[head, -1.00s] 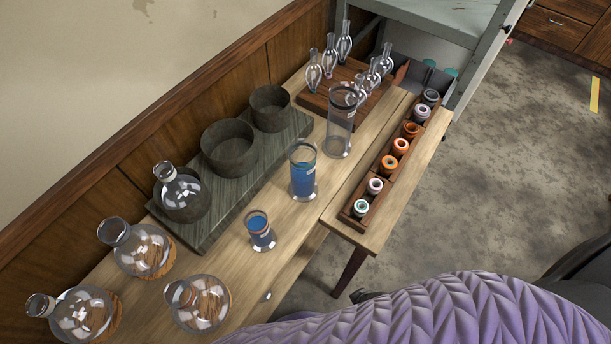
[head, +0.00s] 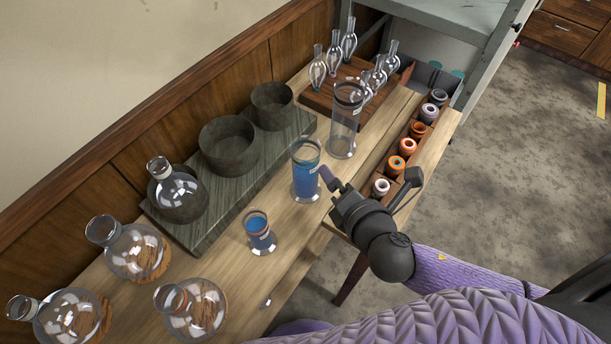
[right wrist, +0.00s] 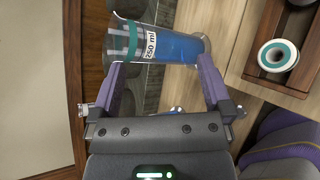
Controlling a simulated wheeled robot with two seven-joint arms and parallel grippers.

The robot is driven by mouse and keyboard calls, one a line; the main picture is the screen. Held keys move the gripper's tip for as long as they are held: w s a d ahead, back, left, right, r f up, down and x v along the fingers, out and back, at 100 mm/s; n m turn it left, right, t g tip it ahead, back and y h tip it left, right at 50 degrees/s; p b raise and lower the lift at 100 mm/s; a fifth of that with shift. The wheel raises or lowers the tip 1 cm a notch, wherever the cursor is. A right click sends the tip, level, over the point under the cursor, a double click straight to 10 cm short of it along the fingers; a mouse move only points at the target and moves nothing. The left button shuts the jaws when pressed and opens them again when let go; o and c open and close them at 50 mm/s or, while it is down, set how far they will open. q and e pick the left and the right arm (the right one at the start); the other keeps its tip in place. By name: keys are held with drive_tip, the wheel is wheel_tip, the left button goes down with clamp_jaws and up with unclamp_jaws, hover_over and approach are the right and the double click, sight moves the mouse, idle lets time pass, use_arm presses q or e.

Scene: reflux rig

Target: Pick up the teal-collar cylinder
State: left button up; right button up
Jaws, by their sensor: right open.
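The teal-collar cylinder (head: 306,172) stands upright on the wooden bench, holding blue liquid. In the right wrist view the cylinder (right wrist: 165,45) shows a teal band and a 250 ml label, lying across the picture just beyond my fingertips. My right gripper (head: 369,178) is open and empty, to the right of the cylinder in the head view; one purple finger shows close to the cylinder's side. Whether it touches the glass I cannot tell. The open fingers also show in the right wrist view (right wrist: 160,72). My left gripper is not in view.
A larger empty cylinder (head: 344,122) stands behind, and a small cylinder with blue liquid (head: 259,232) in front. A rack (head: 394,172) of ringed stoppers lies to the right, partly hidden by my gripper. Round-bottom flasks (head: 136,250) stand at left, dark bowls (head: 229,145) behind.

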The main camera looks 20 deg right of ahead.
sight(315, 174)
drive_tip(key=w+a+f+n+y, duration=0.1)
drive_tip(key=w+n, duration=0.1)
drive_tip(key=n, duration=0.3)
drive_tip(key=w+a+f+n+y, duration=0.1)
drive_tip(key=w+f+n+y, duration=0.1)
drive_tip(key=n, duration=0.3)
drive_tip(key=w+a+f+n+g+y+b, duration=0.1)
drive_tip(key=w+f+n+y, duration=0.1)
drive_tip(key=w+n, duration=0.2)
drive_tip(key=shift+w+a+f+n, duration=0.15)
drive_tip(key=shift+a+f+n, duration=0.15)
drive_tip(key=shift+n, duration=0.5)
drive_tip(key=shift+r, duration=0.15)
clamp_jaws()
